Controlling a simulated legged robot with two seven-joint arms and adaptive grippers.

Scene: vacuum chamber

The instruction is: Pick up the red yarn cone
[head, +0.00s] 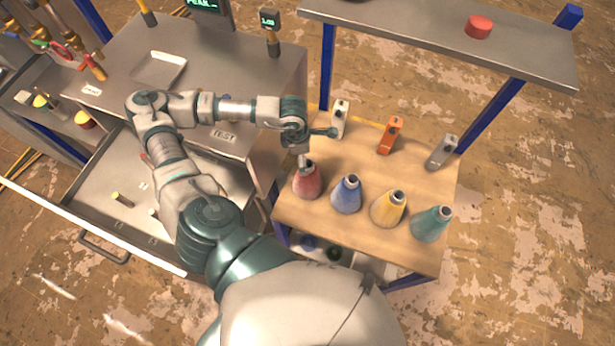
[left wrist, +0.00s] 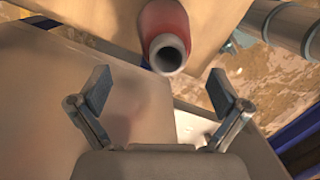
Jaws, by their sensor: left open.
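The red yarn cone (head: 307,182) stands upright at the left end of a row of cones on the wooden tabletop (head: 350,238). My right gripper is not in view.
Blue (head: 347,194), yellow (head: 388,208) and teal (head: 431,224) cones stand to the right. White (head: 339,119), orange (head: 390,135) and grey (head: 441,152) devices stand behind. A metal shelf (head: 400,30) with a red object (head: 478,27) is above. An open drawer (head: 105,190) lies left.

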